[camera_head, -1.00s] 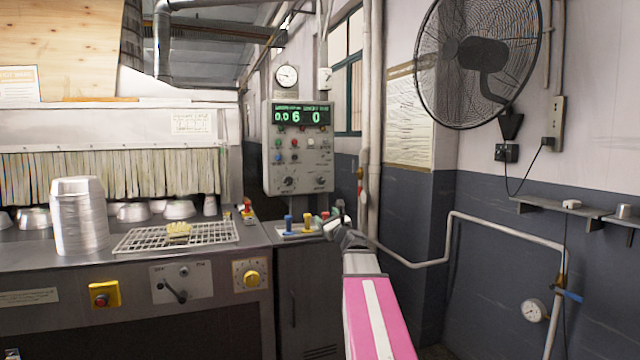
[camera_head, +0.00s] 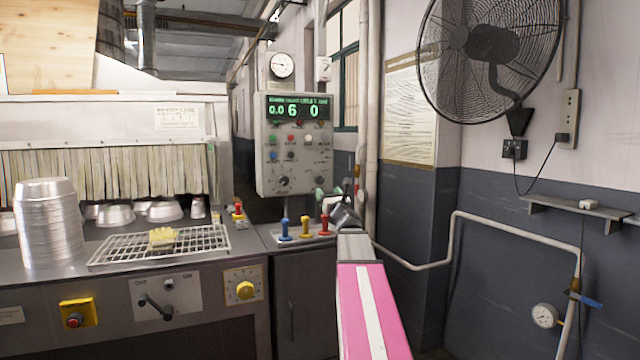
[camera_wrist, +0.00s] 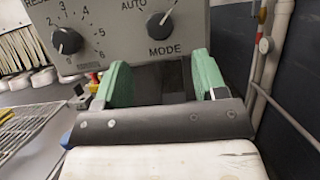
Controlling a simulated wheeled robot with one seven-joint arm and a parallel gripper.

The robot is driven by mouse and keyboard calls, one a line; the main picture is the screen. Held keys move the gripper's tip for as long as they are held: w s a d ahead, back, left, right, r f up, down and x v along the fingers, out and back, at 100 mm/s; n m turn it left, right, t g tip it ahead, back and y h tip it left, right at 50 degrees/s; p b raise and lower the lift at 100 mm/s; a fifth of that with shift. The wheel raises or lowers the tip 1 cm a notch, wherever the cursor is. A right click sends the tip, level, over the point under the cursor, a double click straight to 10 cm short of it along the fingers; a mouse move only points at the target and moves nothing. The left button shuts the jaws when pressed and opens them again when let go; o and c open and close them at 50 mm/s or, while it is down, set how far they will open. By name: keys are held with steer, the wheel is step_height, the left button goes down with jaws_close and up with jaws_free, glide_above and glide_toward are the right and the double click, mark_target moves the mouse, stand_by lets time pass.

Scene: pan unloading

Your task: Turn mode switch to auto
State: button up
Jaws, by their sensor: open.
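In the head view the switch (camera_head: 310,180) is small at the box's lower right. My gripper (camera_wrist: 162,82) has two green fingers, spread apart with nothing between them. They are just below the box's lower edge, with the knob above the gap and not touched. In the head view my gripper (camera_head: 329,196) is near the box's lower right corner.
A second knob (camera_wrist: 67,41) with a numbered dial is left of the switch. A wire rack (camera_head: 160,247) and stacked pans (camera_head: 47,225) are at left. Pipes (camera_head: 367,110) run close on the right.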

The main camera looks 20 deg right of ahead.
mark_target(321, 182)
steer(key=x, duration=0.8)
steer(key=shift+w+r, duration=0.15)
steer(key=shift+w, duration=0.1)
steer(key=shift+c, duration=0.3)
steer(key=c, duration=0.9)
